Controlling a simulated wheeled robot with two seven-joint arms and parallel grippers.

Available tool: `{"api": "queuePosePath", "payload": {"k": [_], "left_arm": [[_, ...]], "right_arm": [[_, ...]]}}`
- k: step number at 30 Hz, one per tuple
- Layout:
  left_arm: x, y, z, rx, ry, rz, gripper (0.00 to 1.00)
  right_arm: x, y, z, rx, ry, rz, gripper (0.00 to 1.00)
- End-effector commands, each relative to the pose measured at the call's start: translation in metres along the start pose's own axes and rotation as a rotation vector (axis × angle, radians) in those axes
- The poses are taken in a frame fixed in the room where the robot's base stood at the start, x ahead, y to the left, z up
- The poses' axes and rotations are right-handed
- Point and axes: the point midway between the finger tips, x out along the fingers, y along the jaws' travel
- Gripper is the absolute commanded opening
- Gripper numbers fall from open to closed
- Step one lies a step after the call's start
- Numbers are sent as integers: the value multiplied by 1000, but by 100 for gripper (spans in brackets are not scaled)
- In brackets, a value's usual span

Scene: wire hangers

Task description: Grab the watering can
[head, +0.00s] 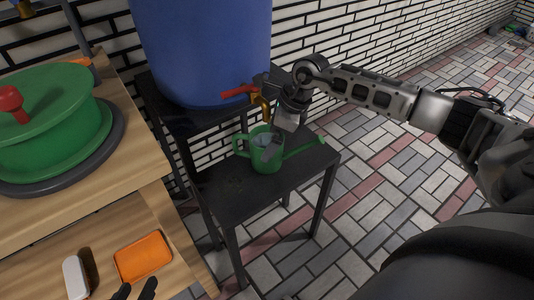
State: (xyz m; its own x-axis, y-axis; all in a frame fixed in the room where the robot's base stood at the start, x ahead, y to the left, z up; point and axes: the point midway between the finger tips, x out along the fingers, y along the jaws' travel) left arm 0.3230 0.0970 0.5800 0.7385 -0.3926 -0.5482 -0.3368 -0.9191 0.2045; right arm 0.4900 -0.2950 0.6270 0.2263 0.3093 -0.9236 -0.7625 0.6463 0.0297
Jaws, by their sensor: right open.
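The green watering can (266,160) stands upright on the black metal side table (230,205), its long spout pointing right and its handle to the left. My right gripper (272,146) reaches down from the upper right and is open at the can's top opening. Part of the can's rim is hidden behind the gripper, and I cannot tell whether the fingers touch it. My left gripper (136,291) shows only as two dark fingertips at the bottom edge, spread apart with nothing visible between them.
A blue barrel (205,50) with a red-handled tap (240,91) stands on a higher black stand, above the can. A wooden bench (135,165) at left holds a green lidded pot (60,120). An orange tray (143,257) lies on its lower shelf.

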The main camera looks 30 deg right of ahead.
Motion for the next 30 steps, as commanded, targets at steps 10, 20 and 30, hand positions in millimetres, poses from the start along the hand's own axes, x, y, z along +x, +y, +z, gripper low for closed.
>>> {"api": "queuePosePath", "payload": {"k": [10,20,30], "left_arm": [[-1,2,5,-2,-12,4,40],[-1,0,7,-2,-19,0,40],[-1,-2,4,1,-21,-5,40]], "right_arm": [[-1,0,0,0,0,0,41],[-2,-1,2,-1,-4,-2,18],[-11,-1,5,-1,-5,-3,18]]}}
